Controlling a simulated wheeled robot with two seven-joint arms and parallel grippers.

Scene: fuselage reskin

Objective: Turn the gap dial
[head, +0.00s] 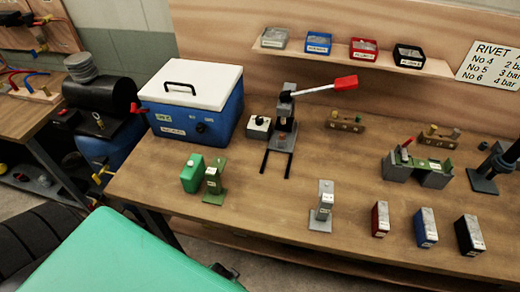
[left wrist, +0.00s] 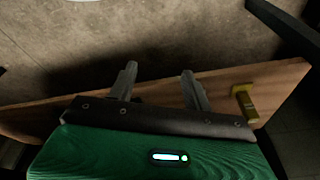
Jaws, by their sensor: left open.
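A small pale box with a black knob on top (head: 259,125) stands on the workbench beside the press with the red-tipped lever (head: 284,130); it may be the gap dial, but its label is too small to read. A blue cooler box with a white lid (head: 190,110) has another dark knob (head: 201,127) on its front. My left gripper (left wrist: 158,68) shows in the left wrist view, with its two grey fingers apart and nothing between them. It is over the floor, away from both knobs. My right gripper is not in view.
The wooden workbench (head: 270,205) has a green block (head: 192,174), a grey stand (head: 321,208) and red, blue and black blocks along its front. A shelf (head: 345,55) with several small bins is above. A wooden edge with a yellow fitting (left wrist: 243,102) lies near my left fingers.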

